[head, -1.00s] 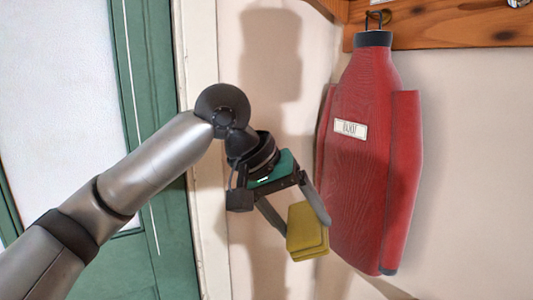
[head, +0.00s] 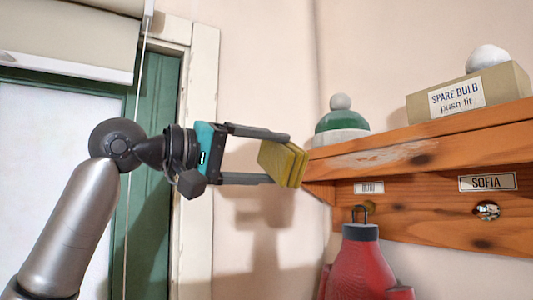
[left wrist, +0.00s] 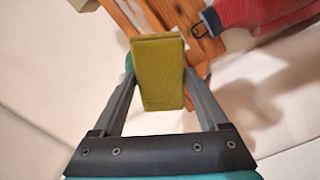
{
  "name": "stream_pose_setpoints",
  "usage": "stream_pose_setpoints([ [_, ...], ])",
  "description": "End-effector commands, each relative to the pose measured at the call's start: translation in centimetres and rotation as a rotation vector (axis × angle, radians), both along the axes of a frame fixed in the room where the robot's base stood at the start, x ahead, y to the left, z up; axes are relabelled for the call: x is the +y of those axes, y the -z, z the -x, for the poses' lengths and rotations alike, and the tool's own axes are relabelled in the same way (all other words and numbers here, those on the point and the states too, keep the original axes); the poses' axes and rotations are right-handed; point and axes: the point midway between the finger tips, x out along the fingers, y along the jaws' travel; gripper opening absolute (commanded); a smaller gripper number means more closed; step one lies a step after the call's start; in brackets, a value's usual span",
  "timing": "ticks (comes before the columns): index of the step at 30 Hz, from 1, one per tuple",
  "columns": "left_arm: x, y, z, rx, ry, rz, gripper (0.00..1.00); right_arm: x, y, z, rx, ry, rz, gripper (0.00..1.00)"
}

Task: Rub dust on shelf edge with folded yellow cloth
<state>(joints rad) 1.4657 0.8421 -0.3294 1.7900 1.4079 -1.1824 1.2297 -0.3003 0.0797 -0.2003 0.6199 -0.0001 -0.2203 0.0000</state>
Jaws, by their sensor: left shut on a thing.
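The folded yellow cloth (head: 279,163) is held between the fingers of my left gripper (head: 285,160). It also fills the middle of the left wrist view (left wrist: 160,75), between both fingers. The wooden shelf (head: 430,135) is at the right in the head view. A pale dusty patch (head: 375,160) lies along its front edge. The cloth is at the left end of the shelf, close to its corner; I cannot tell whether they touch. My right gripper is not in view.
On the shelf stand a green and white bobble hat (head: 342,122) and a spare bulb box (head: 470,92) with a white round thing on top. A red coat-like item (head: 365,265) hangs from a hook below. A green door frame (head: 155,170) is at the left.

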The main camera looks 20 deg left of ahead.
Motion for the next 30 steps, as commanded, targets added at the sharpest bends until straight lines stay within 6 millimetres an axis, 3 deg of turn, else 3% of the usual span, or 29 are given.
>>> stream_pose_setpoints([
  [15,-3.0,0.0,-3.8,0.001,0.001,-0.001,0.22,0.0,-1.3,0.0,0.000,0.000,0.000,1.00],
  [30,-3.6,0.1,-4.5,0.002,0.001,-0.002,0.22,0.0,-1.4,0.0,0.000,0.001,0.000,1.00],
])
